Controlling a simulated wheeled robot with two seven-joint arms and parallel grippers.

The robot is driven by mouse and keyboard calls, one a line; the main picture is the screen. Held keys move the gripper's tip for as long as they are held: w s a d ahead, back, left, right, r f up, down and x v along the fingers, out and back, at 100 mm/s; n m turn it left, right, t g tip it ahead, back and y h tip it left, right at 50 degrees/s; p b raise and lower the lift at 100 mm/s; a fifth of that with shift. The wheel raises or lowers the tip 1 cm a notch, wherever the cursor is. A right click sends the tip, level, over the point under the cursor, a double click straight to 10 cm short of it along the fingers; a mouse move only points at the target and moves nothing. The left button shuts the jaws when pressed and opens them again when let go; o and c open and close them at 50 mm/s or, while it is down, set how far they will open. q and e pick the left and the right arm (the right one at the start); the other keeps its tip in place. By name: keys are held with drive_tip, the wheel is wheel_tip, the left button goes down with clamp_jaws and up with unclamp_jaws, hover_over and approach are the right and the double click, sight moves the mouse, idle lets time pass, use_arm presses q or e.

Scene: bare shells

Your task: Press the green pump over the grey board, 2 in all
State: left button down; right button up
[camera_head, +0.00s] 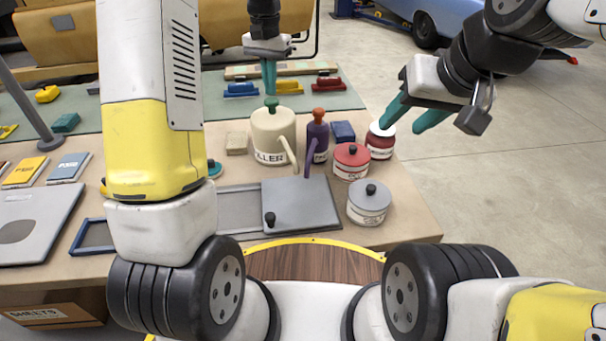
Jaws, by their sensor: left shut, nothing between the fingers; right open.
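The green pump (271,103) is the green knob on top of a cream container (270,130) with partly hidden lettering. The container's cream spout slants down to the front right, its end by the back edge of the grey board (308,195). My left gripper (270,92) is shut and empty, pointing straight down just above the green knob; I cannot tell whether it touches. My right gripper (408,120) is open and empty, above the right edge of the table near the red jars.
A purple bottle (317,138) with an orange top stands close right of the cream container. Red jars (351,162) and a grey jar (368,206) stand further right. A black knob (270,219) shows at the board's front left. My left arm hides part of the table's left side.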

sight(271, 99)
use_arm(q)
drive_tip(key=shift+f, duration=0.1)
idle(0.4)
drive_tip(key=shift+f, duration=1.6)
drive_tip(key=shift+r, duration=1.65)
drive_tip(key=shift+f, duration=0.15)
drive_tip(key=shift+f, duration=1.5)
drive_tip(key=shift+r, duration=1.65)
